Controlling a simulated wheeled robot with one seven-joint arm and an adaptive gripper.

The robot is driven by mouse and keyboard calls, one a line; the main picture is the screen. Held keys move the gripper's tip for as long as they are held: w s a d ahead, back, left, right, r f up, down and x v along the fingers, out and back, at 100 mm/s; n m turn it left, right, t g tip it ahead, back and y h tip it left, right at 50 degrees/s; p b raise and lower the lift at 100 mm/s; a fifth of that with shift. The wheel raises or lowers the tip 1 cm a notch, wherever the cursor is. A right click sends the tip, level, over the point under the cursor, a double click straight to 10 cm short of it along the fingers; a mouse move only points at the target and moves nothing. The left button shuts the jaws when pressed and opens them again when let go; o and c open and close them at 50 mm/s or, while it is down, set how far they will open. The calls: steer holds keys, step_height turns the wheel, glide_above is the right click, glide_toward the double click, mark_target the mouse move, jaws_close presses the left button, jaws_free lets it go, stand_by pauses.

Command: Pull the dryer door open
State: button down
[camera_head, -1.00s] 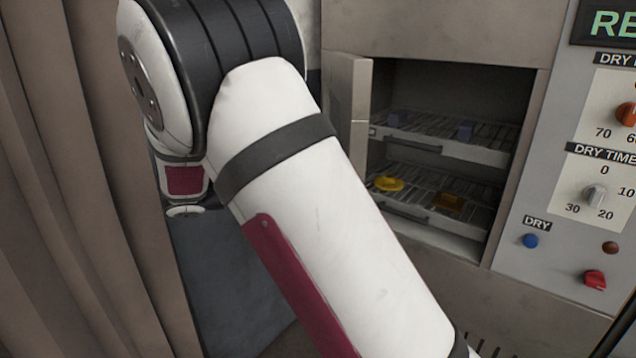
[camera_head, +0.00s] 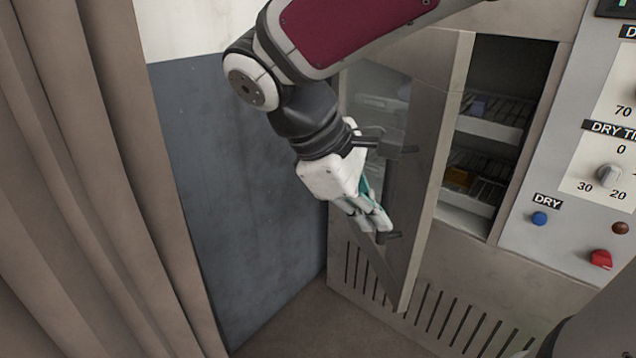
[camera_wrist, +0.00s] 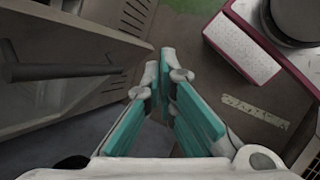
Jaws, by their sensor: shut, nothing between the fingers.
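The dryer door (camera_head: 432,170) stands partly open in the head view, a grey framed panel with a glass window, angled out from the cabinet. Its thick edge faces me and covers the left part of the opening. Dark handle parts (camera_head: 388,237) show on its outer side. In the wrist view a dark handle bar (camera_wrist: 62,72) crosses the door at the left. My gripper (camera_head: 382,226) is at the door's outer side, beside the handle. In the wrist view my gripper (camera_wrist: 166,80) is shut and empty, with the bar left of its teal-padded fingers, apart from them. Whether it touches the door is unclear.
A control panel (camera_head: 585,180) with knobs is at the right. A brown curtain (camera_head: 90,180) hangs at the left. Free floor (camera_head: 300,325) lies below the door.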

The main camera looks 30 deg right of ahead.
steer(key=s+a+f+m+t+y, duration=0.3)
steer(key=s+a+m+t+y, duration=0.25)
steer(key=s+m, duration=0.3)
steer(key=w+d+r+m+g+y+p, duration=0.35)
steer(key=w+r+m, duration=0.25)
steer(key=m, duration=0.2)
steer(key=m+t+y+p, duration=0.3)
steer(key=m+y+p, duration=0.3)
steer(key=m, duration=0.8)
glide_toward(391, 208)
steer(key=s+r+h, duration=0.1)
steer(key=s+r, duration=0.2)
steer(key=s, duration=0.2)
steer(key=p+x, duration=0.1)
steer(key=x, duration=0.3)
steer(key=p+x, duration=0.1)
steer(key=x, duration=0.4)
steer(key=shift+a+r, duration=0.15)
steer(key=shift+a, duration=0.25)
steer(key=shift+w+a+p, duration=0.25)
steer(key=shift+w+a, duration=0.3)
steer(key=shift+a, duration=0.35)
steer(key=shift+w+a+p, duration=0.25)
steer(key=shift+w+a, duration=0.25)
steer(key=shift+a, duration=0.45)
